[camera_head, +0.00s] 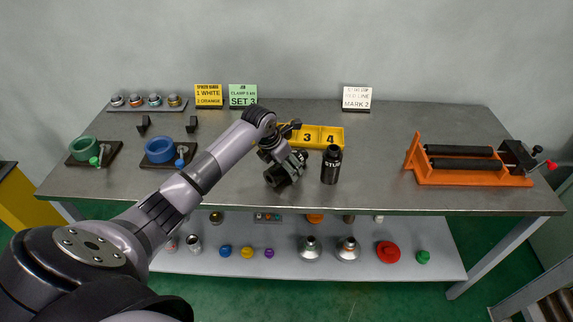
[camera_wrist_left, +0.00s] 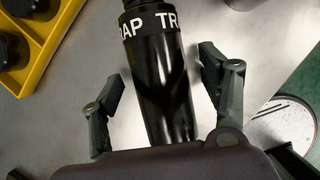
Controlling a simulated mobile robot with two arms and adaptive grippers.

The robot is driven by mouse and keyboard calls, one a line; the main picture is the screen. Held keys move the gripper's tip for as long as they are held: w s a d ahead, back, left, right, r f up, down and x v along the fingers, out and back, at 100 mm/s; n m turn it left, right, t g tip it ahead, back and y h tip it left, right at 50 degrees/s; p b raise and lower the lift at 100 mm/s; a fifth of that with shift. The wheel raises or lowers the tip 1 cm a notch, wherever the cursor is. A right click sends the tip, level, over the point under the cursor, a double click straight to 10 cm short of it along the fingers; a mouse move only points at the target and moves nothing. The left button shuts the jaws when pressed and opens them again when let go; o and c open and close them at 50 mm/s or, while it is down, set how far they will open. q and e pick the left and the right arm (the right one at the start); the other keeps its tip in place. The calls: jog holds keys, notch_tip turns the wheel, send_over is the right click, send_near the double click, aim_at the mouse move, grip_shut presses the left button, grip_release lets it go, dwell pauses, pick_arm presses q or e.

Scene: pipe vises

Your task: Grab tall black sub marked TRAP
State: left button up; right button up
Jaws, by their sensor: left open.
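A tall black sub (camera_wrist_left: 162,85) with a white-lettered band reading TRAP shows in the left wrist view, its narrower top at the upper edge. My left gripper (camera_wrist_left: 160,90) is open, with one finger on each side of the sub; I see no clear contact. In the head view my left gripper (camera_head: 292,165) is over the middle of the table near its front. A black bottle-like sub (camera_head: 331,166) stands upright just right of it; its white lettering looks like STUB, so I cannot tell whether it is the same one. My right gripper is out of view.
A yellow tray (camera_head: 333,136) marked 3 and 4 sits behind the gripper. An orange roller stand (camera_head: 468,176) is at right. Green (camera_head: 82,149) and blue (camera_head: 159,150) rings sit at left. A shelf (camera_head: 320,270) below holds several parts. The table (camera_head: 375,170) is bare right of the sub.

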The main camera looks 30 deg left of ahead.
pick_arm(q)
jog(key=shift+w+f, duration=0.1)
jog(key=shift+f, duration=0.15)
jog(key=shift+c, duration=0.3)
jog(key=shift+r, duration=0.1)
grip_shut()
dwell(0.4)
